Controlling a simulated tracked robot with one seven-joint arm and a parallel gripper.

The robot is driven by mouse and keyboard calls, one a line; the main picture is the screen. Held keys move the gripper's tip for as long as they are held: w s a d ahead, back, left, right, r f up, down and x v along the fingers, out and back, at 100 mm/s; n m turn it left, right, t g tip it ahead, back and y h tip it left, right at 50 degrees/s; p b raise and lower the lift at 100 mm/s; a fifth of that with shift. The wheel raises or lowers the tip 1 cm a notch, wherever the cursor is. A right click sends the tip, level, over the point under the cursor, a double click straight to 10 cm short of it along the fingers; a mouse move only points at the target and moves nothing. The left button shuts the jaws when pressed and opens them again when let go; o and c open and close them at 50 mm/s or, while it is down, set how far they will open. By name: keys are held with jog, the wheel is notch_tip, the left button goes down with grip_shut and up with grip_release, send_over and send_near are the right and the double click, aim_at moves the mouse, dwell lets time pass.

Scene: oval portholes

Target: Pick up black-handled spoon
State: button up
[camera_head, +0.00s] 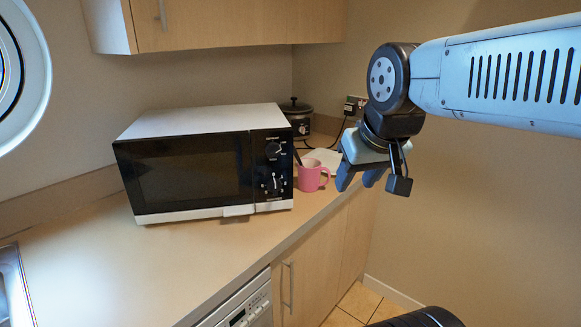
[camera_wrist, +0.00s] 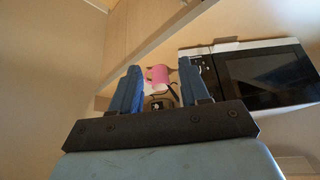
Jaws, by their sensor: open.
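A pink mug (camera_head: 311,176) stands on the counter at the right of the microwave. A thin black handle (camera_head: 297,156), which looks like the spoon's, rises from the mug and leans left toward the microwave; the spoon's lower end is hidden in the mug. My gripper (camera_head: 359,182) is open and empty, in the air to the right of the mug and apart from it. In the wrist view the picture is turned over: the mug (camera_wrist: 158,76) shows between my open fingers (camera_wrist: 160,68), and a dark thin shape (camera_wrist: 173,93), likely the handle, runs down-right from it.
The black and white microwave (camera_head: 190,170) stands close left of the mug. A wall cupboard (camera_head: 240,22) hangs above. Free room lies right of the counter's edge.

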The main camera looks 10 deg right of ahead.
jog(key=shift+w+d, duration=0.1)
jog(key=shift+d, duration=0.05)
jog(key=m+t+y, duration=0.5)
jog(key=m+y, duration=0.9)
jog(key=m, duration=0.7)
send_near(299, 159)
jog(key=x, duration=0.8)
jog(key=shift+d, duration=0.1)
jog(key=shift+c, duration=0.3)
